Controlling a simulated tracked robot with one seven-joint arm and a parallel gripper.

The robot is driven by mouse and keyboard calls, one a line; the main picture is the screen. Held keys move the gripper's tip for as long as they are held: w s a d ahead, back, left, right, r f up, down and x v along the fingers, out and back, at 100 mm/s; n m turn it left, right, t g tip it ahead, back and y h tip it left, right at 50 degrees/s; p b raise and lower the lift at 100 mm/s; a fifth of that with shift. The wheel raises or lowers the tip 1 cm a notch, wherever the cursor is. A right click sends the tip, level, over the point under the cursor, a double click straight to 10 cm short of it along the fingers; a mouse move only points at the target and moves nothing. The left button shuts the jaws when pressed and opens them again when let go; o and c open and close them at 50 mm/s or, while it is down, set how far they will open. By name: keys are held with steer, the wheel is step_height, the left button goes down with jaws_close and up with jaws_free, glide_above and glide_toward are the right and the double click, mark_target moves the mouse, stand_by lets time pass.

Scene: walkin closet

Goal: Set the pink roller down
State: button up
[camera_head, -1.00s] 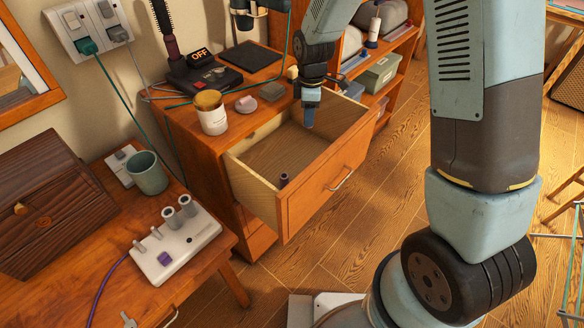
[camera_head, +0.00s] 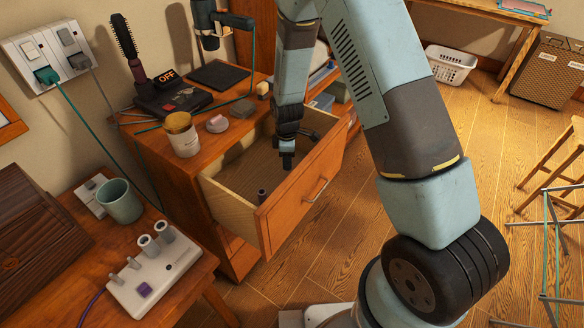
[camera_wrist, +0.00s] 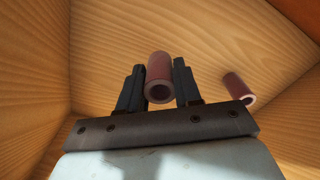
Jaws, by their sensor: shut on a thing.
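The pink roller (camera_wrist: 159,70) is a hollow tube between the two black fingers of my gripper (camera_wrist: 160,88) in the wrist view. The fingers are shut on its sides, with its open end facing the camera. In the head view my gripper (camera_head: 287,162) points down inside the open wooden drawer (camera_head: 312,198), and the held roller cannot be made out there. A second, similar roller (camera_wrist: 238,87) lies in the drawer to the right in the wrist view. It shows as a small dark tube (camera_head: 262,195) near the drawer's front left in the head view.
The drawer walls surround my gripper. The dresser top holds a jar (camera_head: 183,135), a pink item (camera_head: 218,124) and a hair tool base marked OFF (camera_head: 172,98). A white peg base (camera_head: 155,275) and a green mug (camera_head: 120,202) stand on the left table.

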steer(key=shift+f, duration=2.05)
steer(key=o, duration=1)
steer(key=shift+f, duration=0.1)
